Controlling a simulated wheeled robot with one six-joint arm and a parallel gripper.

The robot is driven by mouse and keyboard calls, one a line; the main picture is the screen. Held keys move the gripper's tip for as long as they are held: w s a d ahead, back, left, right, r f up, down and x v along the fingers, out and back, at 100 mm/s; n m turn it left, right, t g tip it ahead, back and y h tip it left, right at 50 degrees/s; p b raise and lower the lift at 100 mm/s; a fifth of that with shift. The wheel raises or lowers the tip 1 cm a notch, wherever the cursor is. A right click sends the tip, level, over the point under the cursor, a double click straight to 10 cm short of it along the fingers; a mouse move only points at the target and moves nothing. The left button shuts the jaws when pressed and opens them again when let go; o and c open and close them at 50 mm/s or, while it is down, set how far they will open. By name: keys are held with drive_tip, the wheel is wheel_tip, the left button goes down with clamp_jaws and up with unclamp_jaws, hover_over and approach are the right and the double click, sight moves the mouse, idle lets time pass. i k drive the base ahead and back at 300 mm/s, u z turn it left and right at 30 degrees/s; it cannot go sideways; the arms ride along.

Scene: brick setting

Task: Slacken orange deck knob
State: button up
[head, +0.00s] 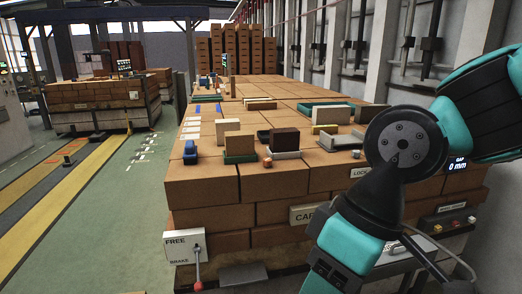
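A small orange-brown knob-like piece (267,162) stands near the front edge of the brick deck (205,190), beside a grey tray with a dark brick. My arm covers the right front of the deck. My gripper's fingers are not visible. A readout on my arm shows a gap of 0 mm, so the gripper is shut, and nothing is seen in it.
Trays with bricks (240,158) and a blue piece (190,152) stand along the deck's front. A FREE/BRAKE plate (184,246) with a lever is at the front left corner. Small buttons (437,229) are at the lower right.

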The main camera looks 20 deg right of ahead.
sight(266, 161)
drive_tip(key=z, duration=0.55)
drive_tip(key=i, duration=1.75)
drive_tip(key=z, duration=0.05)
